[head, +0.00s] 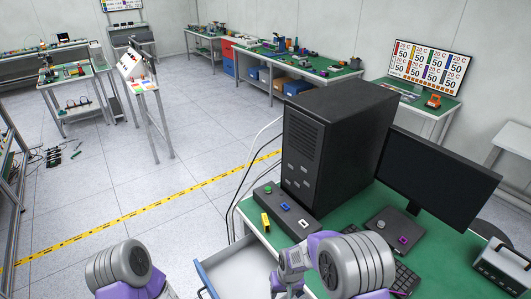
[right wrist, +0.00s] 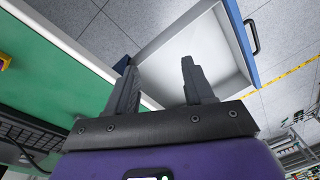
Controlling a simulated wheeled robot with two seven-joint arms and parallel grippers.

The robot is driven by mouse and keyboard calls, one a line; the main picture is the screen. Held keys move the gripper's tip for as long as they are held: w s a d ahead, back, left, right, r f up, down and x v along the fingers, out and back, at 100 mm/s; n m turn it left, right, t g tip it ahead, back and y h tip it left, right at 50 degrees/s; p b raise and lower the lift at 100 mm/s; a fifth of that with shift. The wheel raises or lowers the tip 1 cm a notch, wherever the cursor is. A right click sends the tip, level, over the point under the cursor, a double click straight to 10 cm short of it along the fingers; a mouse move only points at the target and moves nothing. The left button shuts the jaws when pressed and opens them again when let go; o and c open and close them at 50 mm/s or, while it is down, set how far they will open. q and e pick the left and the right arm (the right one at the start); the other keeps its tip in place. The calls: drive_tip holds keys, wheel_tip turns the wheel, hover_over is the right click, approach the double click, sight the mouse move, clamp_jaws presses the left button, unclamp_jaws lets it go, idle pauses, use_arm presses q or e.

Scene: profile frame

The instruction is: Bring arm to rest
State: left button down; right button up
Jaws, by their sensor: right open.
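My right gripper (head: 283,280) is low in the head view, by the front edge of the green-topped desk (head: 452,238) and beside the open drawer (head: 232,268). In the right wrist view its two fingers (right wrist: 158,72) stand apart with nothing between them. The white inside of the drawer also shows beyond the fingertips in that view (right wrist: 205,50). My left arm shows at the bottom left of the head view, but its gripper is out of the picture.
A black computer tower (head: 335,145) and a monitor (head: 432,172) stand on the desk. A dark strip with small coloured parts (head: 280,207), a keyboard (head: 402,279) and a grey device (head: 503,265) are there too. Open floor (head: 105,190) with a yellow line (head: 150,208) lies left.

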drive_tip(key=s+d+f+m+y+b, duration=0.1)
drive_tip(key=s+d+f+m+b, duration=0.1)
drive_tip(key=s+f+b, duration=0.4)
drive_tip(key=s+d+f+m+y+b, duration=0.2)
drive_tip(key=s+f+b, duration=0.3)
drive_tip(key=s+f, duration=0.7)
wheel_tip(320, 180, down, 5)
drive_tip(key=shift+s+b, duration=0.3)
drive_tip(key=shift+b, duration=0.05)
drive_tip(key=shift+d, duration=0.1)
drive_tip(key=shift+c, duration=0.3)
